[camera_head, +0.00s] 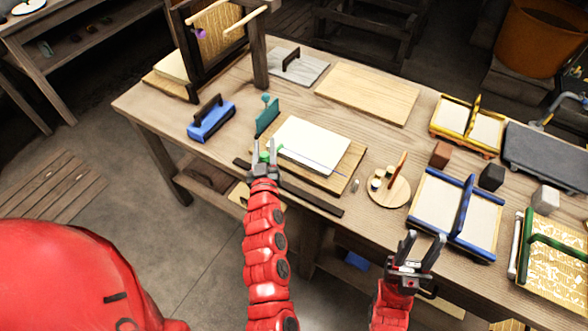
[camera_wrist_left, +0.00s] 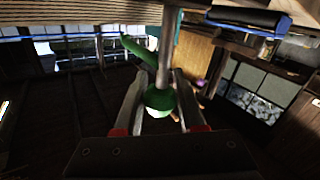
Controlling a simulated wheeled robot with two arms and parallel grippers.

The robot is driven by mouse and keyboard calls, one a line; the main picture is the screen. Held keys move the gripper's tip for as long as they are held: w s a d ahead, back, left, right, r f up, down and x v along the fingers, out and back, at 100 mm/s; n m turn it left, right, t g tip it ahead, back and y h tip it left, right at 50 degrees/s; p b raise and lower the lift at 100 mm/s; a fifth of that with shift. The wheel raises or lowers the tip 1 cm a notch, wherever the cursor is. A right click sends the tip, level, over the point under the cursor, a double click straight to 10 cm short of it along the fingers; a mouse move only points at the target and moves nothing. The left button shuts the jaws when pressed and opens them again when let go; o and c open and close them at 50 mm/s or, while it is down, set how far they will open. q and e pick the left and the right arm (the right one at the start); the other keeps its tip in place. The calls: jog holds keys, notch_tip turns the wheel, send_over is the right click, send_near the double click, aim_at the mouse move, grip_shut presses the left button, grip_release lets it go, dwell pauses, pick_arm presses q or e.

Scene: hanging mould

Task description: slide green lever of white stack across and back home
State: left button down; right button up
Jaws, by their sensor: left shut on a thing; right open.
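The white stack (camera_head: 314,139) lies on a wooden board (camera_head: 342,170) near the front edge of the table. A thin rod runs over its near side, with green at its left end. My left gripper (camera_head: 264,152) is at that left end, shut on the green lever. In the left wrist view the green lever (camera_wrist_left: 160,99) shows as a round green knob between the fingers (camera_wrist_left: 158,104), with a grey rod behind it. My right gripper (camera_head: 413,252) is open and empty, in front of the table near the blue-framed mould.
A teal upright tool (camera_head: 267,117) stands just behind the left gripper. A blue-based block with a handle (camera_head: 211,120) is to the left. A dark strip (camera_head: 300,194) lies along the front edge. A round wooden stand (camera_head: 389,190) and blue-framed mould (camera_head: 456,212) are to the right.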

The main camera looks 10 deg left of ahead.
pick_arm(q)
jog(key=a+b, duration=0.1)
jog(key=a, duration=0.1)
jog(key=w+a+b, duration=0.1)
jog(key=a, duration=0.1)
jog(key=w+a+b, duration=0.1)
jog(key=a+b, duration=0.1)
jog(key=a, duration=0.1)
jog(key=shift+w+f, duration=0.15)
jog(key=shift+a, duration=0.15)
jog(key=shift+r, duration=0.2)
jog(key=c, duration=0.9)
grip_release()
jog(key=o, duration=0.4)
jog(key=shift+w+a+f, duration=0.1)
jog(key=shift+a, duration=0.1)
jog(key=shift+d, duration=0.1)
